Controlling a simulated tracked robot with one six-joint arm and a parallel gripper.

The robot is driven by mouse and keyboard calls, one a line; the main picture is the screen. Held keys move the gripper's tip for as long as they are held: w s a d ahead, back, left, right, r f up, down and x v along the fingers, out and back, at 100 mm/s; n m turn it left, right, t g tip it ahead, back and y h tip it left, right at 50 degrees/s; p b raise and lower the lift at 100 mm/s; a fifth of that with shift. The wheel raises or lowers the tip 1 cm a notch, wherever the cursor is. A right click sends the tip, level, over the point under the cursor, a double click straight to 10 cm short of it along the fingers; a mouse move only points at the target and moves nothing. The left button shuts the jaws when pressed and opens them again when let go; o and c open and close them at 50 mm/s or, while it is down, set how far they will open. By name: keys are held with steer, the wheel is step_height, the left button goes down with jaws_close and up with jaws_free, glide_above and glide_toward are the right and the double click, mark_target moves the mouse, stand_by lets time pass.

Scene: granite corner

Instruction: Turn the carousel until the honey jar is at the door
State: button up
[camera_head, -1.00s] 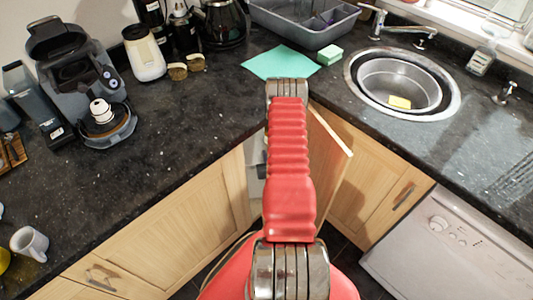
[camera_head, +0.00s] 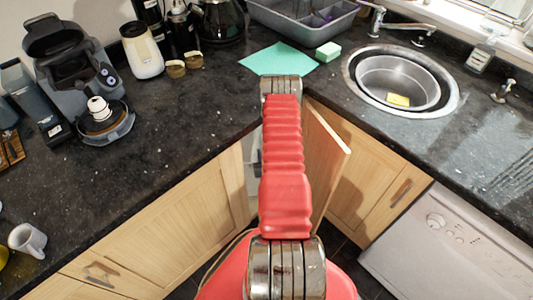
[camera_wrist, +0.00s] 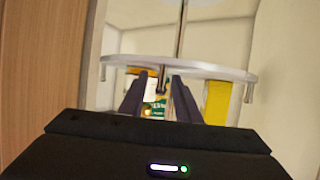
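In the wrist view, the carousel's white round shelf (camera_wrist: 215,68) hangs on an upright metal pole (camera_wrist: 181,35) inside the corner cupboard. Short pegs hang from its rim. My gripper (camera_wrist: 160,82) is open, its two dark fingers apart on either side of the middle peg (camera_wrist: 162,80); contact cannot be told. Below and behind the shelf stand a yellow container (camera_wrist: 217,101) at right and a green-labelled item (camera_wrist: 155,108) between the fingers. An orange-and-white item is partly hidden behind the left finger. I cannot tell which is the honey jar.
The cupboard door (camera_head: 325,165) stands open to the right of my arm. A wooden panel (camera_wrist: 45,70) is close at left in the wrist view. The worktop (camera_head: 185,120) overhangs the cupboard, with a sink (camera_head: 400,82) at right and a coffee machine (camera_head: 75,75) at left.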

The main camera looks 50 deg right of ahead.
steer(key=v, duration=1.3)
steer(key=shift+s+a, duration=0.2)
steer(key=shift+s, duration=0.15)
